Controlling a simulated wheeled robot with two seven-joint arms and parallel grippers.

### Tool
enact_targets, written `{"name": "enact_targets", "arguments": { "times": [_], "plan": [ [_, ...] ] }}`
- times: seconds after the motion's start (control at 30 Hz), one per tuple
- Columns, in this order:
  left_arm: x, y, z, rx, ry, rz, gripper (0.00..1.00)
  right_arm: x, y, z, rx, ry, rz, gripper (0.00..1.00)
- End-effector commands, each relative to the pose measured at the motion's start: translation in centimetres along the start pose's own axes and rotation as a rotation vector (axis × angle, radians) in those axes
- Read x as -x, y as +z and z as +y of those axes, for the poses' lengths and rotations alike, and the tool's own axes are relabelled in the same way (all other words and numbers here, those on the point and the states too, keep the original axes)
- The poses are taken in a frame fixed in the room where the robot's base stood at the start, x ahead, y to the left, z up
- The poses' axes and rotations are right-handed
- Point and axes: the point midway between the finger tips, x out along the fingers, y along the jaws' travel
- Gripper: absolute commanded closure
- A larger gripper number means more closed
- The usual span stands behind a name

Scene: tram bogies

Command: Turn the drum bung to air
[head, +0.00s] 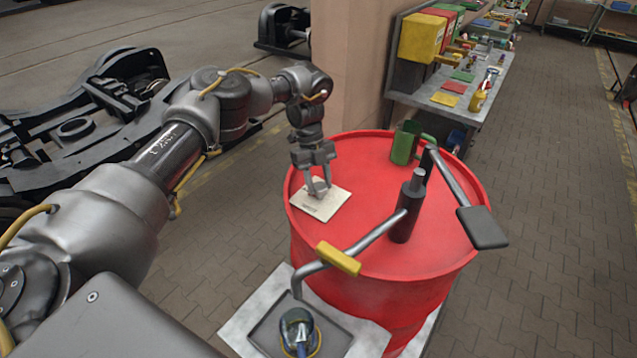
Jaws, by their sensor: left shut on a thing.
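The red drum (345,240) stands upright in the middle of the head view. A pale square plate (331,203) with faint marks lies on its top, near the left rim. My left gripper (318,190) reaches down over this plate. Its fingers are shut on a small pale thing at the plate, which looks like the drum bung. The fingers hide most of it, and I cannot tell which way it is turned. My right gripper is not in view.
A dark hand pump (405,215) with a bent spout, yellow grip (338,259) and a long lever (455,180) stands on the drum. A green mug (403,146) is behind it. A grey tray (262,327) sits below in front. A cluttered bench (420,98) stands behind.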

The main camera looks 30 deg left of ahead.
Motion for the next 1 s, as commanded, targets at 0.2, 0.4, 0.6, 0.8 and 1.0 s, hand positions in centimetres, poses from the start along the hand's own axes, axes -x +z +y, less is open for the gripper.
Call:
{"name": "enact_targets", "arguments": {
  "times": [0.2,0.4,0.6,0.8,1.0],
  "plan": [
    [0.0,0.1,-0.2,-0.150,0.061,-0.006,0.85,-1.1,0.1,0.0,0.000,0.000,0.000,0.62],
    [-0.1,0.0,-0.3,-0.245,0.100,-0.003,0.85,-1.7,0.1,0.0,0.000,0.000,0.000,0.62],
    [0.0,-0.1,-0.3,-0.297,0.121,-0.001,0.85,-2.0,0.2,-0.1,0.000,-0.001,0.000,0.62],
    [-0.1,-0.1,-0.2,-0.315,0.129,0.001,0.85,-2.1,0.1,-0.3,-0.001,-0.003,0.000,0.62],
    [-0.1,-0.1,-0.2,-0.317,0.130,0.002,0.85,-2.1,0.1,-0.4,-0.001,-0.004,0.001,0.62]
  ]
}}
